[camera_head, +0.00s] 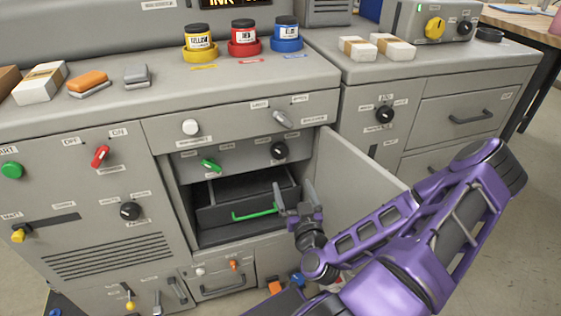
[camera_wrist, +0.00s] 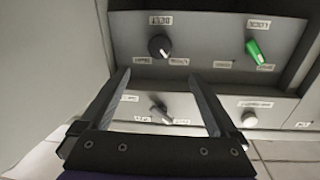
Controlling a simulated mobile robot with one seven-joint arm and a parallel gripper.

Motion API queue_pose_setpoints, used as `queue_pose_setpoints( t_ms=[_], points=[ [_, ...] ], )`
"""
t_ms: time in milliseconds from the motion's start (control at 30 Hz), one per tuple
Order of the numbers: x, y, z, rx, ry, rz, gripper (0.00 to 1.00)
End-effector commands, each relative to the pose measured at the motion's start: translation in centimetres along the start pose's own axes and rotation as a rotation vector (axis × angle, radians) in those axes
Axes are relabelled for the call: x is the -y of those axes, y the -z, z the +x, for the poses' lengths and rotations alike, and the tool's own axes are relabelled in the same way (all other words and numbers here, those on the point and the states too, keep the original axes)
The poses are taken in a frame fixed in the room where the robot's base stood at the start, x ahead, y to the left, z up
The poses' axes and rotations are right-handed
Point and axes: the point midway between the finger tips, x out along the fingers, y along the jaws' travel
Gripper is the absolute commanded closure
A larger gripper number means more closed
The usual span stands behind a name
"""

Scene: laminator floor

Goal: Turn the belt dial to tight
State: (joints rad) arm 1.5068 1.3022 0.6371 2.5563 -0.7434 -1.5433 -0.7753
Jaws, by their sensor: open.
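The belt dial is a black round knob (camera_head: 278,150) on the grey panel inside the open cabinet bay. In the wrist view the dial (camera_wrist: 158,46) sits beside an upside-down label that seems to read BELT, with two small labels on its other side. A pale mark on the knob points to the lower right there; the position labels are too blurred to read surely. My gripper (camera_head: 294,194) is open and empty, in front of the bay, below the dial in the head view. In the wrist view its fingertips (camera_wrist: 158,76) lie apart on either side of the dial, not touching it.
A green lever knob (camera_head: 211,165) is on the same panel. Below is a dark drawer with a green handle (camera_head: 255,213). The open cabinet door (camera_head: 352,180) stands right of my gripper. A grey lever knob (camera_head: 284,119) and a white knob (camera_head: 190,127) are above the bay.

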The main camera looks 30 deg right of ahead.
Motion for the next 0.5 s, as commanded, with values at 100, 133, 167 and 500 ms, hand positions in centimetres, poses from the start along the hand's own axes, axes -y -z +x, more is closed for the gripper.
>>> queue_pose_setpoints(
  t_ms=[100, 133, 167, 500],
  points=[
    [-0.1, -0.4, 2.7, -0.003, 0.0, -0.003, 0.04],
    [0.0, -0.3, 3.3, -0.004, 0.001, -0.003, 0.04],
    [0.0, -0.1, 4.0, -0.002, 0.001, -0.002, 0.04],
    [0.0, -0.1, 11.2, 0.0, 0.0, 0.0, 0.04]
  ],
)
